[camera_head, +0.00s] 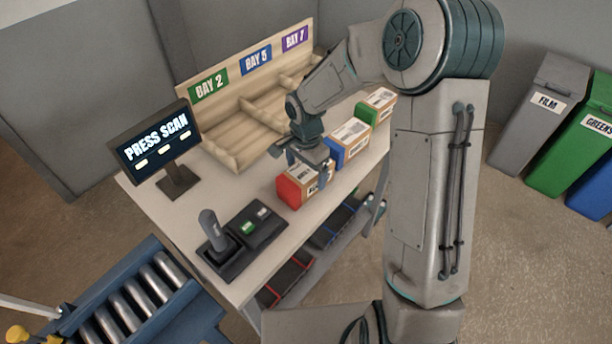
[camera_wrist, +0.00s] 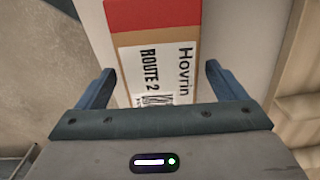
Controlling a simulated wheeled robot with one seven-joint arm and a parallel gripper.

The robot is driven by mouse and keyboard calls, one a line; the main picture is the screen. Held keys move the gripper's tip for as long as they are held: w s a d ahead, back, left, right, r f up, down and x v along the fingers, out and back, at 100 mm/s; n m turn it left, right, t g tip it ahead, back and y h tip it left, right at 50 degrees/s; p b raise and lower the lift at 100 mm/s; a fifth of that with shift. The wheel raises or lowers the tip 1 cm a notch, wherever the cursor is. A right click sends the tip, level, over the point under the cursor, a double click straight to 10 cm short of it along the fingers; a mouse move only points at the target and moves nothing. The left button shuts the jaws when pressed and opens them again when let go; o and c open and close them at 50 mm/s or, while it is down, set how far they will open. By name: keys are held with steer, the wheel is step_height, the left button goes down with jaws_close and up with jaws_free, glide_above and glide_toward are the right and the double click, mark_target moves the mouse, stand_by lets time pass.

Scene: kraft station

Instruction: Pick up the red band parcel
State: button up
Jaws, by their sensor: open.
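The red band parcel (camera_head: 290,191) is a brown box with a red end and a white label, standing on the table near its front edge. In the wrist view the red band parcel (camera_wrist: 153,18) shows its red end at the top and a label reading "Hovrin" and "ROUTE 2". My gripper (camera_head: 306,160) is over the parcel's far end, pointing down. In the wrist view my gripper (camera_wrist: 155,85) is open, one finger on each side of the parcel, with gaps between fingers and box. Part of the parcel is hidden under the gripper body.
A blue band parcel (camera_head: 348,142) and a green band parcel (camera_head: 377,105) stand farther along the table (camera_head: 190,215). A wooden bay rack (camera_head: 225,125), a "PRESS SCAN" screen (camera_head: 155,143) and a scanner stand (camera_head: 214,230) are left of the parcels. A roller conveyor (camera_head: 130,305) is at lower left.

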steer(key=shift+f, duration=0.95)
steer(key=c, duration=1.3)
steer(key=shift+w+r, duration=0.1)
